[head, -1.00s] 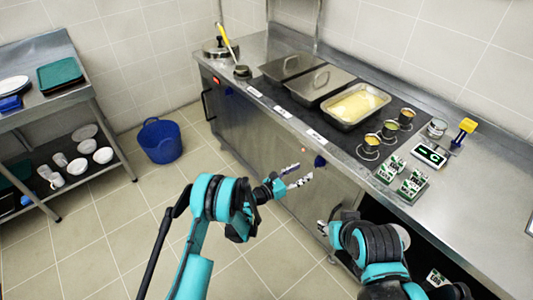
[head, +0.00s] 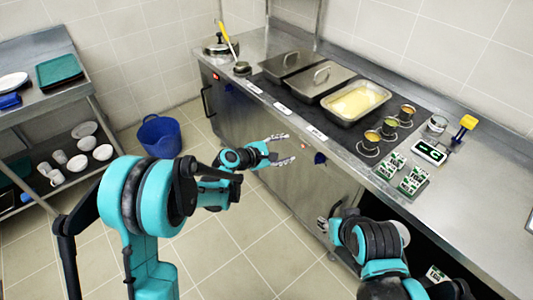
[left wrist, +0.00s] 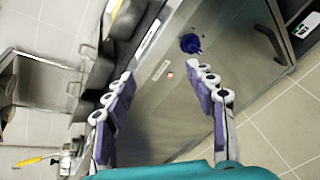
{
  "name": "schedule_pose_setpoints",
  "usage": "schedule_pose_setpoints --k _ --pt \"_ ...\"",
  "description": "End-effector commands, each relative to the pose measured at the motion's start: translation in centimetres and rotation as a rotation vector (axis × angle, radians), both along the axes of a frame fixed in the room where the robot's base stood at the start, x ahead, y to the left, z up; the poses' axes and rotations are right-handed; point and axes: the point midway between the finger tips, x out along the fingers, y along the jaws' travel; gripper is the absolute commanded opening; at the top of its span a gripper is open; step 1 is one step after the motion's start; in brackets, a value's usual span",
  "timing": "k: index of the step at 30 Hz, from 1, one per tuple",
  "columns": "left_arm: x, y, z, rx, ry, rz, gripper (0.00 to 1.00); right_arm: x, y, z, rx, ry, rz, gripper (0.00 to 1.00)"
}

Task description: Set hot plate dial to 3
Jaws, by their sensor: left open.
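A blue dial (head: 320,158) sits on the steel front of the counter, below a white label (head: 316,133). A blue dial (left wrist: 191,43) also shows in the left wrist view, just beyond the right-hand finger. My left gripper (head: 286,149) is open and empty in front of the counter, left of the dial in the head view. In the left wrist view its two fingers (left wrist: 160,70) are spread, with the counter front and a label between them. They look apart from the dial. The dial's pointer and numbers are too small to read.
The counter top holds a pan of yellow food (head: 356,101), two lidded pans, small cups and green-white packets (head: 413,180). A blue bucket (head: 160,136) stands on the floor near a steel rack (head: 88,88). Floor in front of the counter is open.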

Motion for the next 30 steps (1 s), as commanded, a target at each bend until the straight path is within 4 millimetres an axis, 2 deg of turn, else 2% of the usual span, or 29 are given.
schedule_pose_setpoints --k 6,15,21,30 --pt "-2.4 2.4 2.4 0.192 -0.099 -0.048 0.56 0.0 0.0 -0.1 0.000 0.000 0.000 0.40" --pt "-5.5 5.3 4.4 0.414 -0.204 -0.116 0.56 0.0 0.0 -0.1 0.000 0.000 0.000 0.40" --pt "-6.5 6.2 4.8 0.481 -0.233 -0.141 0.56 0.0 0.0 -0.2 0.000 0.000 0.000 0.40" --pt "-6.7 6.3 4.8 0.491 -0.237 -0.144 0.56 0.0 0.0 -0.2 0.000 0.000 0.000 0.40"
